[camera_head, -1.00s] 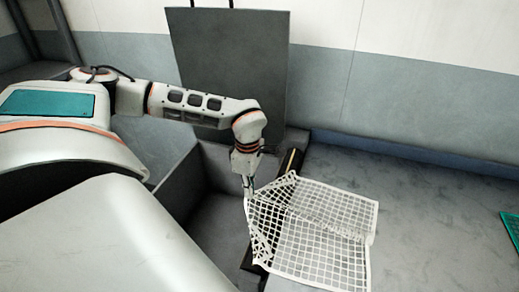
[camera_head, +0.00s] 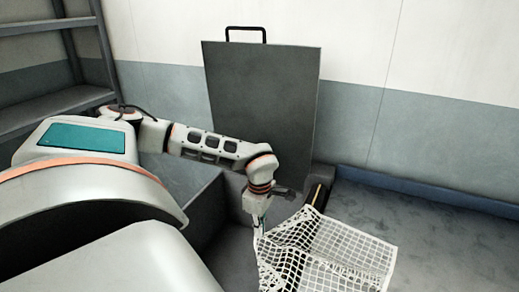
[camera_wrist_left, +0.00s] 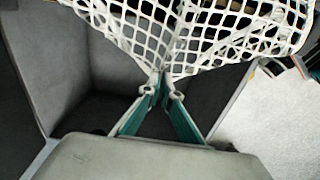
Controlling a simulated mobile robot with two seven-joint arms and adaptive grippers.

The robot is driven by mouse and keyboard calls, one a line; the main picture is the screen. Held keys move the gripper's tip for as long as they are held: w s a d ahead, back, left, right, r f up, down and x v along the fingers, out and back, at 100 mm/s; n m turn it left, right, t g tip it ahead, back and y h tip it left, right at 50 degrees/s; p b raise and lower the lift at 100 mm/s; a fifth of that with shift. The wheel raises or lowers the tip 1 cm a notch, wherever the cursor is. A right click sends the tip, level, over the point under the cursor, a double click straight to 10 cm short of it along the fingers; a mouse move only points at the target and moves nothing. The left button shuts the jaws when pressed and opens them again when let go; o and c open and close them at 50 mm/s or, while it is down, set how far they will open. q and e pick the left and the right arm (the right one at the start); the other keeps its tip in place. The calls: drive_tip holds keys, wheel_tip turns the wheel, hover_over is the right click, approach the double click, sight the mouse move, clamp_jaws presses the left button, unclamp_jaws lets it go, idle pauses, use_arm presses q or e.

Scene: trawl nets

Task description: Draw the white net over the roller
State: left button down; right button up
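The white net (camera_head: 335,252) lies draped over the dark roller (camera_head: 318,196), spreading onto the grey floor to the right. Its near left edge hangs toward the open grey box. My left gripper (camera_head: 258,226) is at the net's left corner, pointing down. In the left wrist view the fingertips (camera_wrist_left: 163,88) are together on a pinched fold of the net (camera_wrist_left: 200,35), which spreads out from them. Most of the roller is hidden under the net. My right gripper is not in view.
A grey box (camera_head: 195,205) with a raised dark lid (camera_head: 265,105) and black handle stands left of the roller. A shelf rack (camera_head: 50,65) is at the far left. The floor (camera_head: 440,235) right of the net is clear up to a blue wall base.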

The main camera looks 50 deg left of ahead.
use_arm(q)
wheel_tip(320, 180, down, 5)
drive_tip(key=shift+r+b, duration=0.2)
drive_tip(key=shift+b, duration=0.9)
drive_tip(key=c, duration=2.2)
unclamp_jaws()
drive_tip(key=o, duration=1.2)
drive_tip(key=shift+o, duration=0.2)
